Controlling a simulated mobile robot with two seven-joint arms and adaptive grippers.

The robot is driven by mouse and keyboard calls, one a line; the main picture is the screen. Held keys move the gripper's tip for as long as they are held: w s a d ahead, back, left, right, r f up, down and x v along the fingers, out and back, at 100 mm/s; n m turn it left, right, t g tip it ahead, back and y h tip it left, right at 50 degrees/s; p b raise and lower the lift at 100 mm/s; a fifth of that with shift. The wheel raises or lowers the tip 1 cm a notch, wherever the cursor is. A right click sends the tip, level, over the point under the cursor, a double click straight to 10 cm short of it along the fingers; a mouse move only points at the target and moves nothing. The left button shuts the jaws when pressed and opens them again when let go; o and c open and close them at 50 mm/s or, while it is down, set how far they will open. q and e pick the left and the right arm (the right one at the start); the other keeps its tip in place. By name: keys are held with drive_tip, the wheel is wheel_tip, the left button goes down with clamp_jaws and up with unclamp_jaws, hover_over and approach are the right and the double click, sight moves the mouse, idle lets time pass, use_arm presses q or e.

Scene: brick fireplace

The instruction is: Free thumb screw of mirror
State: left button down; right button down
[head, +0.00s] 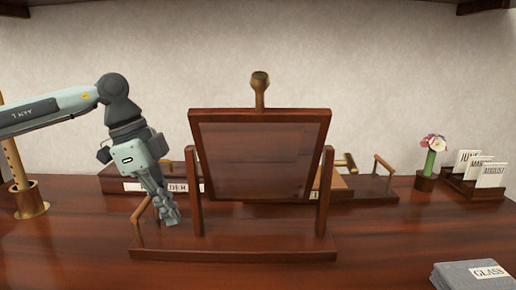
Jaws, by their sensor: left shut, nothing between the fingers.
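The mirror (262,160) is a dark wooden framed panel, tilted between two upright posts on a wooden base (240,246), in the middle of the head view. A brass knob on a stem (260,82) shows above its top edge; I cannot tell if it belongs to the mirror. No thumb screw can be clearly made out on the posts. My left gripper (171,219) points down, shut and empty, just left of the left post (194,190), near the left end of the base. I cannot tell whether it touches anything. My right gripper is out of view.
A small wooden rail (138,222) stands at the base's left end. Behind are labelled wooden trays (385,187) and a brass-coloured handle (346,162). The front tabletop is mostly clear.

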use_arm(q)
drive_tip(key=shift+f+b, duration=0.75)
drive_tip(key=shift+f, duration=0.45)
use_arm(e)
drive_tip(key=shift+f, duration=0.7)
use_arm(q)
drive_tip(key=shift+s+f, duration=0.1)
drive_tip(key=shift+f, duration=0.1)
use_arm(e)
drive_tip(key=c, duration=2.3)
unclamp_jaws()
